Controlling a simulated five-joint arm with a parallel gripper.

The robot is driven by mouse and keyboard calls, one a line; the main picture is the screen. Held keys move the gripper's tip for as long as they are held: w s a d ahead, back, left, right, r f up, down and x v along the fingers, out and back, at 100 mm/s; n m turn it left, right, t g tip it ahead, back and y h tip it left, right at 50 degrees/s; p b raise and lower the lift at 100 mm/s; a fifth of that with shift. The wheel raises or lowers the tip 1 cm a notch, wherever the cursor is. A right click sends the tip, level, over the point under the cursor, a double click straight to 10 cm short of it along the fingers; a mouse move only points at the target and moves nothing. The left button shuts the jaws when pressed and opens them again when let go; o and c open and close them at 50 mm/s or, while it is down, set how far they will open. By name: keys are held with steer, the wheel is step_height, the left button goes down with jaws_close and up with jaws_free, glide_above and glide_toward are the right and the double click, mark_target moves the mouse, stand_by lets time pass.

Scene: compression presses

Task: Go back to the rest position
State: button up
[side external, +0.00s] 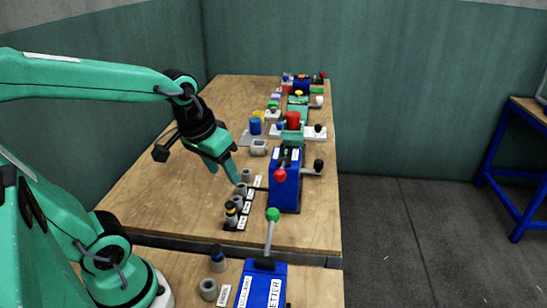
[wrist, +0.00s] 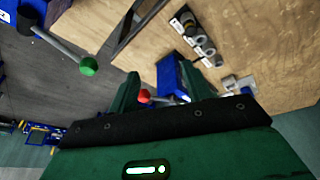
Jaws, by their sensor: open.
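My gripper (side external: 229,171) is above the wooden bench in the side view, with its fingers pointing down and to the right. It is open, and I see nothing between its fingers. In the wrist view its two green fingers (wrist: 161,92) stand apart. A blue press (side external: 286,182) with a red-knobbed lever (side external: 281,174) stands to the right of the gripper. The same press (wrist: 171,76) shows beyond the fingers in the wrist view. Small grey cylinders (side external: 241,190) stand in a labelled row below the gripper, apart from it as far as I can tell.
A nearer blue press (side external: 262,284) has a raised lever with a green knob (side external: 273,214). The bench's left side is clear. A blue-framed table (side external: 520,190) stands at the right.

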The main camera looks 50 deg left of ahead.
steer(key=s+d+r+m+t, duration=0.1)
steer(key=s+d+r+m, duration=0.1)
steer(key=s, duration=0.1)
steer(key=shift+s+d+r+m+t, duration=0.2)
steer(key=shift+s+d+m+t, duration=0.1)
steer(key=shift+d+m+t, duration=0.1)
